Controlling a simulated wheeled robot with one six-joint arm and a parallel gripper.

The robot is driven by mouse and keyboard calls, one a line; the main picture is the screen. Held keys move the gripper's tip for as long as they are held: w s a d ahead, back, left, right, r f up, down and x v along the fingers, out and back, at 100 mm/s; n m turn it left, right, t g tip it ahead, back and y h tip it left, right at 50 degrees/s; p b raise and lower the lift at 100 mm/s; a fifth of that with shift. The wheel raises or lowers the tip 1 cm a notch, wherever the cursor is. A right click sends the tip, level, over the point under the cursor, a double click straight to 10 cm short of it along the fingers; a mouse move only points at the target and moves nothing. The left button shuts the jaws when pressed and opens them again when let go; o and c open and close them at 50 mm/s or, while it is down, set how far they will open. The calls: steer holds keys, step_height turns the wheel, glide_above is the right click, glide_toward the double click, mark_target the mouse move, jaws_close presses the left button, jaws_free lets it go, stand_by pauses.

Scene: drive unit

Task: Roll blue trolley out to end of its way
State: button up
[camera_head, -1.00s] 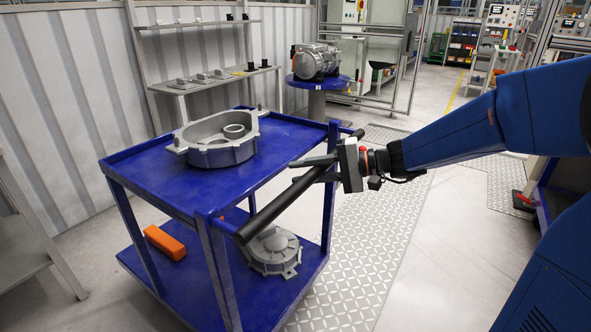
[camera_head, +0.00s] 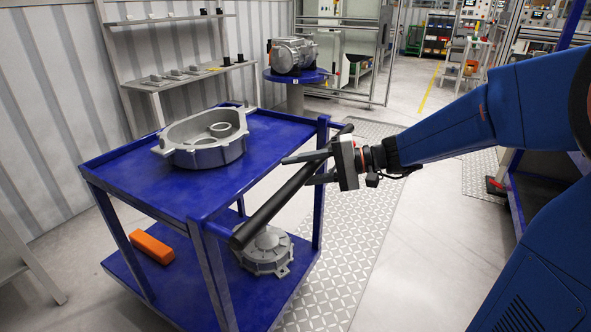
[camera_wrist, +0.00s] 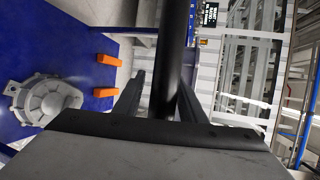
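The blue trolley (camera_head: 140,181) stands in front of me, with an upper deck, a lower deck (camera_head: 185,283) and a dark push bar (camera_head: 272,208) along its right side. My gripper (camera_head: 297,171) is at that bar, and its two fingers are apart, one on each side of it. In the wrist view the bar (camera_wrist: 172,65) runs between the fingers (camera_wrist: 158,98), with a gap on the left; the right fingertip is partly hidden by the bar. A grey metal housing (camera_head: 207,151) sits on the upper deck. A rounded metal cover (camera_head: 266,252) and an orange block (camera_head: 152,247) lie on the lower deck.
A round blue stand (camera_head: 294,98) with a motor-like unit (camera_head: 293,55) is behind the trolley. Shelving (camera_head: 190,75) lines the wall at the back left. A patterned floor strip (camera_head: 350,240) and clear grey floor (camera_head: 425,235) lie to the right.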

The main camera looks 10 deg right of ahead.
stand_by(0.3)
steer(key=shift+d+r, duration=0.2)
steer(key=shift+d, duration=0.35)
steer(key=v, duration=1.6)
steer(key=shift+d, duration=0.2)
steer(key=shift+s, duration=0.1)
steer(key=s+a+f+n+g+h, duration=0.1)
steer(key=s+a+f+h, duration=0.1)
steer(key=s+f+h, duration=0.3)
steer(key=s+a+f+g+h, duration=0.1)
steer(key=s+a+f+g, duration=0.15)
steer(key=s, duration=0.45)
steer(key=s+d+f+n+t+h, duration=0.2)
steer(key=s+d+f+t+h, duration=0.3)
steer(key=s+d+h, duration=0.3)
steer(key=shift+s+d+f+n+h, duration=0.2)
steer(key=shift+s+d+n+h, duration=0.05)
steer(key=shift+s+n+h, duration=0.15)
